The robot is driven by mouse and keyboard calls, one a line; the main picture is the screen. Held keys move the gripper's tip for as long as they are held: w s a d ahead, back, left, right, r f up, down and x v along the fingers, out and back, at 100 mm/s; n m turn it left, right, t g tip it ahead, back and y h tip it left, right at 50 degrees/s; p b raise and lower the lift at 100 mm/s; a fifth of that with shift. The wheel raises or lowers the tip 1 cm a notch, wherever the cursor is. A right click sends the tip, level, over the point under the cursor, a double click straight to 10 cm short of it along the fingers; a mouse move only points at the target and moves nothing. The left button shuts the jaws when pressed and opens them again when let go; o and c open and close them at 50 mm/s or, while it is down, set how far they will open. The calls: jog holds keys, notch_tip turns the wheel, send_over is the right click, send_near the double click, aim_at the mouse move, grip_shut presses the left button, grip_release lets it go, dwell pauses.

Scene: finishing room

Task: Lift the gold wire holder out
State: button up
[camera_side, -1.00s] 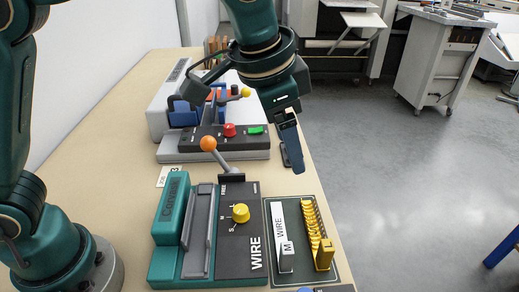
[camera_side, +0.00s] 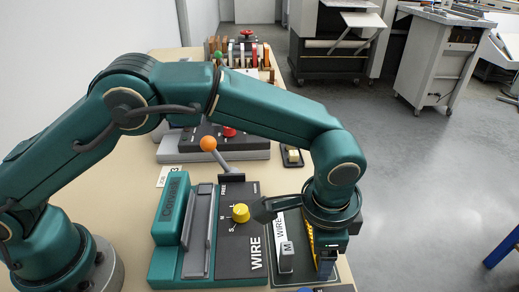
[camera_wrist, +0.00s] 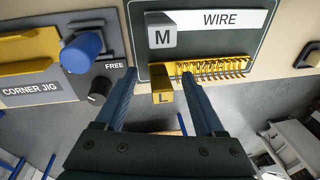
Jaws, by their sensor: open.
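The gold wire holder (camera_wrist: 212,68) has a comb-like row of wire loops and a block marked L (camera_wrist: 162,97). It lies on a dark tray (camera_wrist: 250,48). In the wrist view my gripper (camera_wrist: 159,76) is open, with the L block between its two fingers and a gap on each side. In the side view my gripper (camera_side: 327,266) is low over the front of the tray. It hides most of the gold holder (camera_side: 309,238), leaving a strip of gold in sight. The exact height of the fingertips is hard to tell.
A silver holder marked M (camera_wrist: 162,35) lies beside the gold one on the tray. A teal wire binding machine (camera_side: 170,222) with a yellow knob (camera_side: 240,213) and orange-tipped lever (camera_side: 208,143) stands to the left. A corner jig (camera_wrist: 30,75) with a blue knob is nearby.

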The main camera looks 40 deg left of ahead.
jog(key=shift+f, duration=0.1)
jog(key=shift+c, duration=0.3)
grip_shut()
jog(key=shift+r, duration=0.75)
jog(key=r, duration=0.3)
jog(key=shift+w+a, duration=0.1)
jog(key=shift+a, duration=0.2)
jog(key=w+a+r, duration=0.2)
jog(key=a+r, duration=0.4)
jog(key=a, duration=0.5)
jog(key=s+a+r+n+g, duration=0.1)
jog(key=s+a, duration=0.2)
jog(key=s, duration=1.4)
jog(key=shift+a+h, duration=0.2)
jog(key=shift+h, duration=0.2)
